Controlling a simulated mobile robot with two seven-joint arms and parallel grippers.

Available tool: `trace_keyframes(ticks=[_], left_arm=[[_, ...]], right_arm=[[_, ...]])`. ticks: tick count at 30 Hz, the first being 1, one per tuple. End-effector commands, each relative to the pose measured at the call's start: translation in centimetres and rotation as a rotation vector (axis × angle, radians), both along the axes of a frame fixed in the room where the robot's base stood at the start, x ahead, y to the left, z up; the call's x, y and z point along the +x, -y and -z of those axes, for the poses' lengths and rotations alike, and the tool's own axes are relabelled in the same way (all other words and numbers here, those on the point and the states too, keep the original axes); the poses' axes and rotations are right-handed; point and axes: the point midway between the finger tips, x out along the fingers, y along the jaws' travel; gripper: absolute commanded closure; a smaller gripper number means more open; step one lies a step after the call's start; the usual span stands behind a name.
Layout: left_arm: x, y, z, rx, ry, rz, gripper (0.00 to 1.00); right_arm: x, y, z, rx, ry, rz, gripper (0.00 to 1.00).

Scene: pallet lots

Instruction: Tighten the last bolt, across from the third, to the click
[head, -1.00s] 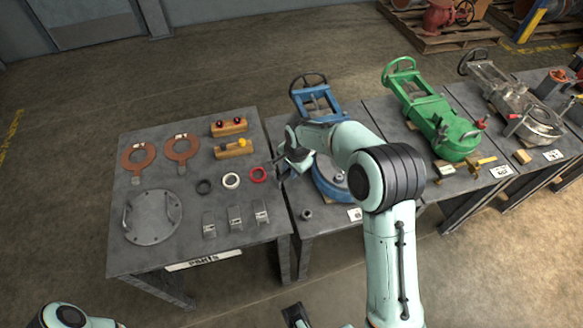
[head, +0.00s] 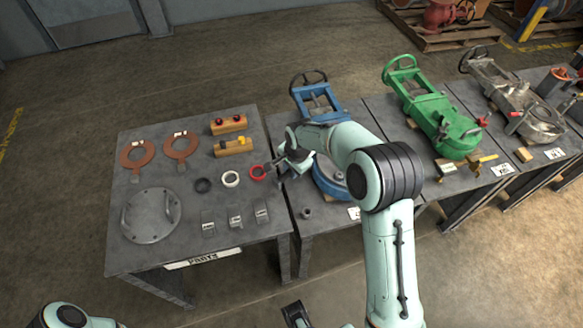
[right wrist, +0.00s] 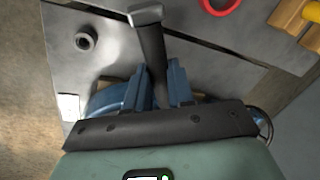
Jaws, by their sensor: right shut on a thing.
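The blue valve (head: 326,179) lies on the table right of the parts table. My right forearm and gripper cover much of its round flange, so its bolts cannot be made out. My right gripper (head: 281,165) is at the flange's left side, near the gap between the two tables. In the right wrist view its fingers (right wrist: 160,88) are shut on a dark-handled wrench (right wrist: 150,50) with a silver end. The wrench's end points toward the parts table. Whether the wrench touches a bolt is hidden.
The parts table (head: 125,255) holds a red ring (head: 258,172), a white ring (head: 231,179), a round cover plate (head: 152,215) and copper rings. A small grey socket-like piece (head: 306,213) stands at the valve table's front. A green valve (head: 440,125) lies further right.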

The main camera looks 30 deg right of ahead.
Motion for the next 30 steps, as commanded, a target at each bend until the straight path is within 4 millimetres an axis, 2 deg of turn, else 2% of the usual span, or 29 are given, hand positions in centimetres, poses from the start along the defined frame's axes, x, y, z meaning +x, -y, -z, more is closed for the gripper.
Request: trace_keyframes(ticks=[10, 30], left_arm=[[-0.1, 0.0, 0.5, 0.000, -0.002, 0.000, 0.57], [0.1, 0.0, -0.5, 0.000, 0.001, 0.001, 0.57]], right_arm=[[0.1, 0.0, 0.8, 0.000, 0.002, 0.000, 1.00], [1.6, -0.4, 0.7, 0.000, 0.002, 0.093, 1.00]])
